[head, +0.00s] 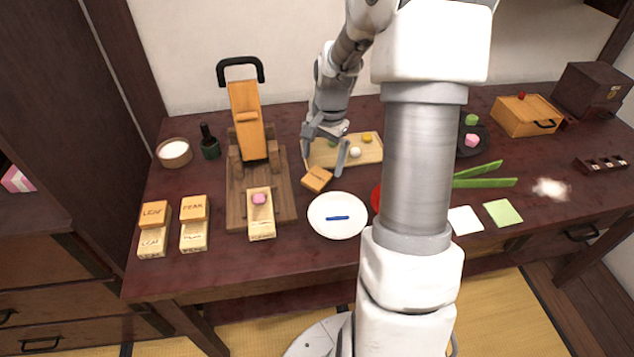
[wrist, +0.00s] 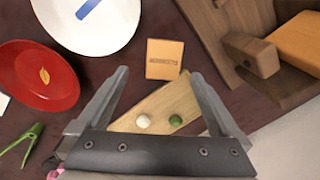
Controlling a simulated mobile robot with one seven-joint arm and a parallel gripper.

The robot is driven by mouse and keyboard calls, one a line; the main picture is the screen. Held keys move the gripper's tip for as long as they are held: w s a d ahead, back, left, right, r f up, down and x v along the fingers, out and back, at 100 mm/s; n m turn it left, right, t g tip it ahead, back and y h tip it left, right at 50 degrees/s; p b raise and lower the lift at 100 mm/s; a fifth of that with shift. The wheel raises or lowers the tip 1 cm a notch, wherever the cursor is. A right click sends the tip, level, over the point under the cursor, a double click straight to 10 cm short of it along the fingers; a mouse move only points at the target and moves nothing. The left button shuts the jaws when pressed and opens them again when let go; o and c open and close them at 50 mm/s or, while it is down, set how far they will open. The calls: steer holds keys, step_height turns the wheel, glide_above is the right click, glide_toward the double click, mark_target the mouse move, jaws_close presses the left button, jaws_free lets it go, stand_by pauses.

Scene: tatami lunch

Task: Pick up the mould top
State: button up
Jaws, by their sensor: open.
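A small orange wooden mould top (head: 317,179) lies loose on the dark table, left of the white plate's upper edge. It also shows in the wrist view (wrist: 164,59), with dark lettering that I cannot read clearly. My gripper (head: 325,160) is open and empty above the table, just behind the block. In the wrist view the block appears just beyond and between my two fingertips (wrist: 160,75), not visibly touched.
Two other moulds, a leaf one (head: 153,214) and another (head: 193,208), stand at the left with tops on. A white plate (head: 337,230) with a blue strip lies close in front. A wooden board (head: 315,158) with small balls lies behind.

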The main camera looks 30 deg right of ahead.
mark_target(319, 175)
steer(key=f+b, duration=0.1)
steer(key=f, duration=0.1)
steer(key=w+f+b, duration=0.1)
steer(key=f, duration=0.2)
steer(key=shift+w+f, duration=0.15)
steer(key=shift+f, duration=0.2)
steer(key=shift+r, duration=0.1)
steer(key=c, duration=1.4)
